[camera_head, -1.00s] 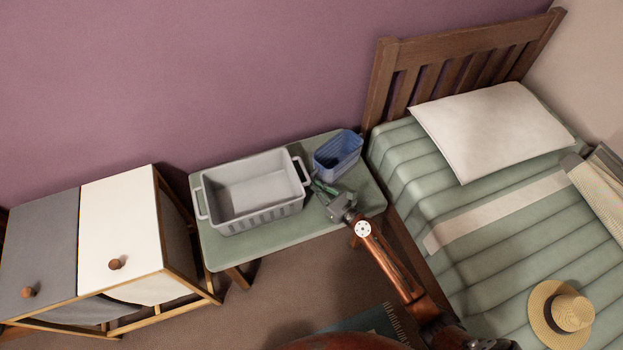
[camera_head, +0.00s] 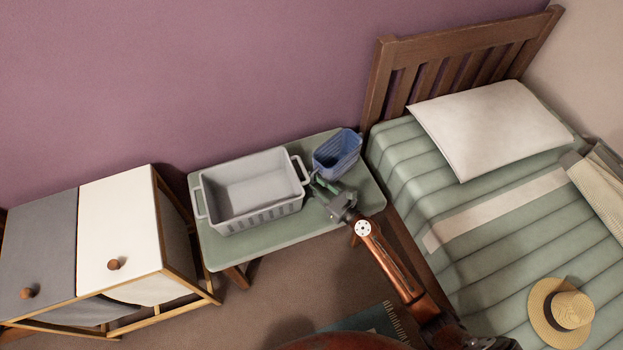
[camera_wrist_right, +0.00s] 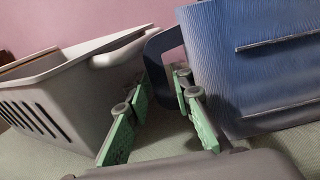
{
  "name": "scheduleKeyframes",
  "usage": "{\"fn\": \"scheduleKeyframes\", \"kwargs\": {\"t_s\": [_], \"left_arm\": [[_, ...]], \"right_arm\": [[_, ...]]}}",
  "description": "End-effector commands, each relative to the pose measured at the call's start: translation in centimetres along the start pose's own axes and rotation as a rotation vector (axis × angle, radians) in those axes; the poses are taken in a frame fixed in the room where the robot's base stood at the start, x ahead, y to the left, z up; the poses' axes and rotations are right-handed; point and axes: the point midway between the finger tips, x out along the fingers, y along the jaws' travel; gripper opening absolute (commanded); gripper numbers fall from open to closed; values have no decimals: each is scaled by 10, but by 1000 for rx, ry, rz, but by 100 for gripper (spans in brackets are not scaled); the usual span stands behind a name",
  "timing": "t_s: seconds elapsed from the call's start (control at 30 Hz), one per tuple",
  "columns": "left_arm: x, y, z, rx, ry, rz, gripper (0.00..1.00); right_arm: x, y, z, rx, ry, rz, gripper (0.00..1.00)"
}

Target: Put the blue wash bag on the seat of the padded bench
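The blue wash bag (camera_head: 337,160), open-topped with ribbed sides, stands at the right back of the green seat of the padded bench (camera_head: 285,238). It also fills the upper right of the right wrist view (camera_wrist_right: 255,60), where its dark loop handle (camera_wrist_right: 158,50) reaches left toward my fingers. My right gripper (camera_head: 320,187) is just in front of the bag, low over the seat. In the wrist view its green-padded fingers (camera_wrist_right: 155,100) stand apart around the lower part of the handle, with a gap between them. My left gripper is not in view.
A grey slotted crate (camera_head: 250,217) takes up the left and middle of the seat, close beside my right gripper. A bed (camera_head: 480,260) with a pillow and straw hat (camera_head: 560,310) is at the right. A white-and-grey cabinet (camera_head: 118,225) stands at the left.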

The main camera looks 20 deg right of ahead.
Motion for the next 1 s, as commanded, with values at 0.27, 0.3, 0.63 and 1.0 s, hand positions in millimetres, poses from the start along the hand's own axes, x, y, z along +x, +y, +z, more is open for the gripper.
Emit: {"fn": "scheduleKeyframes", "kwargs": {"t_s": [0.27,0.3,0.63,1.0], "left_arm": [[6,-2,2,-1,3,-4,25],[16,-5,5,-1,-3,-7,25],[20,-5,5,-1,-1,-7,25],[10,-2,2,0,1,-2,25]], "right_arm": [[0,0,6,-2,-1,-1,22],[-3,-1,6,-2,0,-1,22],[-76,-1,3,-1,2,-1,22],[-119,0,4,0,0,-1,22]]}}
